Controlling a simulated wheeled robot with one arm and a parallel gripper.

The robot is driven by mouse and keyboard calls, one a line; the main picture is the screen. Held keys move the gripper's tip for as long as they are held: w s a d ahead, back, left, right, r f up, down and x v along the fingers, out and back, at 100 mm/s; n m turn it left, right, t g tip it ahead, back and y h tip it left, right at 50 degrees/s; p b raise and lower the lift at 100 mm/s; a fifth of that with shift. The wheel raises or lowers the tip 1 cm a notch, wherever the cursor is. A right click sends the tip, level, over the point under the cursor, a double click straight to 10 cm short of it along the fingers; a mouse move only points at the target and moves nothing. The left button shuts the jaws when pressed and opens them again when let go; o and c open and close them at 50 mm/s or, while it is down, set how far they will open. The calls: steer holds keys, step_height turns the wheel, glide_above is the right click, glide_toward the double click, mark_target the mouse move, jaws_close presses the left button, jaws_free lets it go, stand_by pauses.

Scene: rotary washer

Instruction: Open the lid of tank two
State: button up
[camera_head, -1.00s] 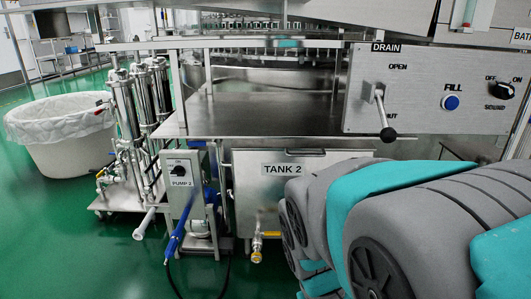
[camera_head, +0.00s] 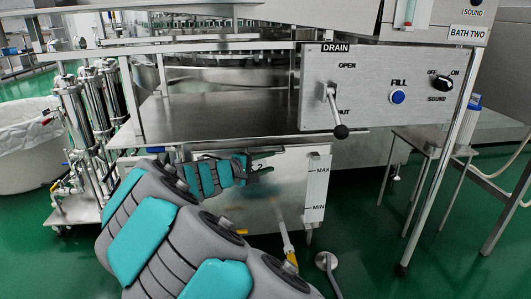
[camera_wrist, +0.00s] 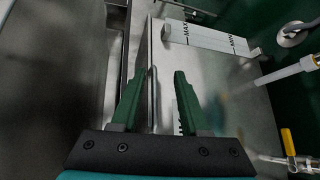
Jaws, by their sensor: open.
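Tank two (camera_head: 285,205) is the steel tank under the worktop in the head view. My gripper (camera_head: 264,164) is at the tank's upper front. In the wrist view my gripper (camera_wrist: 158,74) is open, with dark green fingers apart. A thin bar handle (camera_wrist: 153,95) at the tank's upper edge appears between the fingers; I cannot tell whether either finger touches it. The tank front (camera_wrist: 215,85) also shows in the wrist view. The lid's top is largely hidden under the worktop.
The steel worktop (camera_head: 215,112) overhangs the tank. The drain lever (camera_head: 335,108) hangs from the control panel above right. A MAX/MIN gauge (camera_head: 317,187) and yellow-handled valve (camera_head: 291,256) are on the tank's front.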

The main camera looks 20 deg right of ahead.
steer(key=w+a+n+t, duration=0.2)
steer(key=w+a, duration=0.1)
steer(key=w, duration=0.2)
steer(key=x, duration=0.7)
steer(key=shift+d+f+b, duration=0.3)
steer(key=shift+f+b, duration=0.05)
steer(key=shift+f, duration=0.1)
jaws_close()
stand_by(0.8)
